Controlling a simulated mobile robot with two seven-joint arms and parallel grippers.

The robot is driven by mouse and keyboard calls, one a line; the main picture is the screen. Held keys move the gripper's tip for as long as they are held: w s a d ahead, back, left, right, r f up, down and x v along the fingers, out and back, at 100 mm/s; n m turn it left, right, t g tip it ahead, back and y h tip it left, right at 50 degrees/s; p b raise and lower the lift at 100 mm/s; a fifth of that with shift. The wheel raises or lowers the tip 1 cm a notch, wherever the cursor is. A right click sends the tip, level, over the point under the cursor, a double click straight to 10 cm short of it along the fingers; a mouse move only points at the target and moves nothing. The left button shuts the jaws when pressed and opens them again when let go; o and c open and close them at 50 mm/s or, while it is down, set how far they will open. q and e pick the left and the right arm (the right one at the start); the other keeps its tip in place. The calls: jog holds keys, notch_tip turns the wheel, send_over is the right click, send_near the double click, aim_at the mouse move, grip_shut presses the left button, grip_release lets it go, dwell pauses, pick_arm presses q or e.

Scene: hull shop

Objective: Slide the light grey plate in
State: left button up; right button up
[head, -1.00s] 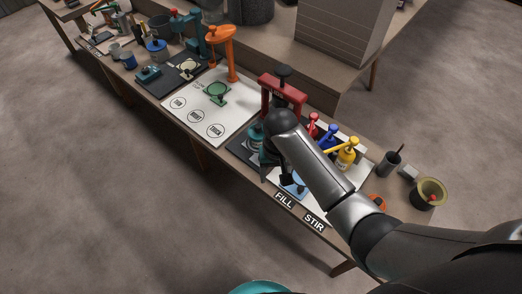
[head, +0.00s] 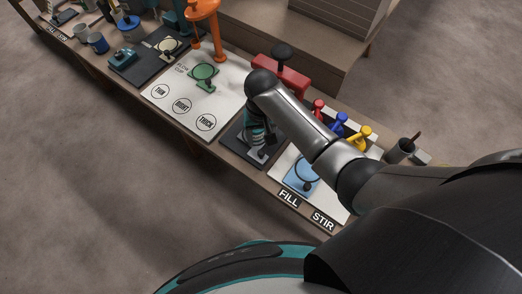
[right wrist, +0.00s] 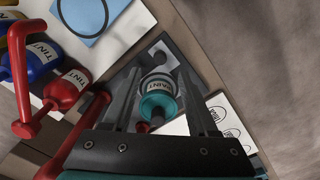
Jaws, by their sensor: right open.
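Beyond the container, a light grey piece (right wrist: 159,56), apparently the light grey plate, lies on a dark base (right wrist: 182,58). It also seems to show low in the head view (head: 257,154), partly hidden. In the head view the arm hides most of the gripper. The red press (head: 284,78) stands behind my arm. My left gripper is not in view.
Red, blue and yellow tint pumps (head: 340,124) stand right of the press. A white mat with a blue square (head: 302,174) and FILL and STIR labels lies nearby. An orange stand (head: 205,25) and green ring (head: 204,72) are to the left. Floor in front is clear.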

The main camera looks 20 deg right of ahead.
aim_at(262, 151)
notch_tip(262, 151, down, 6)
jog(key=shift+f+b, duration=0.2)
jog(key=shift+b, duration=1.05)
jog(key=shift+f, duration=0.5)
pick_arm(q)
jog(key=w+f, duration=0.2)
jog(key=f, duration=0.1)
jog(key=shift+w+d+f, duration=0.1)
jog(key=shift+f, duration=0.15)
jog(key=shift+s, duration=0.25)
pick_arm(e)
grip_shut()
